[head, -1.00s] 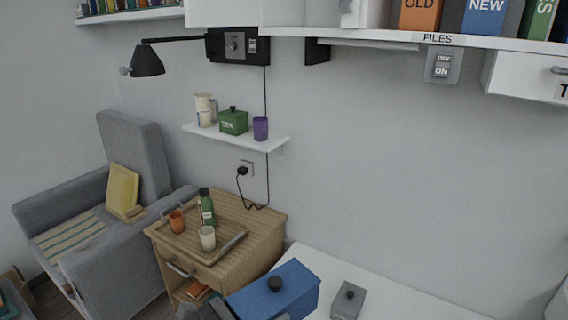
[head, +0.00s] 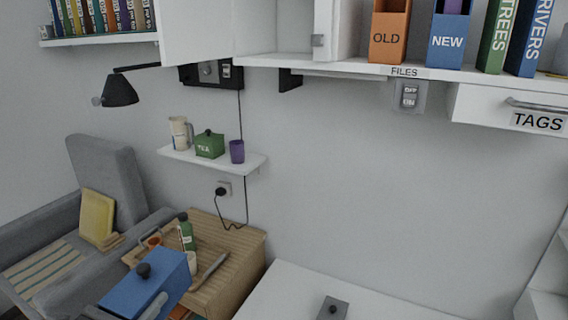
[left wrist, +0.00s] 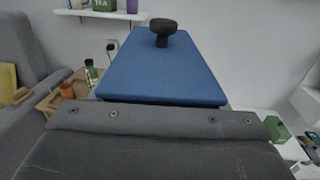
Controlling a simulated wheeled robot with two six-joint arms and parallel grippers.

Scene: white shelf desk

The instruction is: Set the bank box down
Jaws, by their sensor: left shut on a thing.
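A blue box with a black knob (head: 146,283), likely the bank box, is held up in front of the wooden side table at lower left. My left gripper (head: 155,306) is shut on it, partly cut off by the bottom edge. In the left wrist view the blue lid (left wrist: 165,70) fills the middle, beyond the dark grey gripper (left wrist: 155,118). The box looks about level; its underside is hidden. My right gripper is not in view.
The white desk (head: 290,292) has bare room and a small grey knobbed thing (head: 332,308). The wooden side table (head: 240,245) bears a tray, a green bottle (head: 187,234) and cups. A green thing (left wrist: 277,128) shows right in the wrist view.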

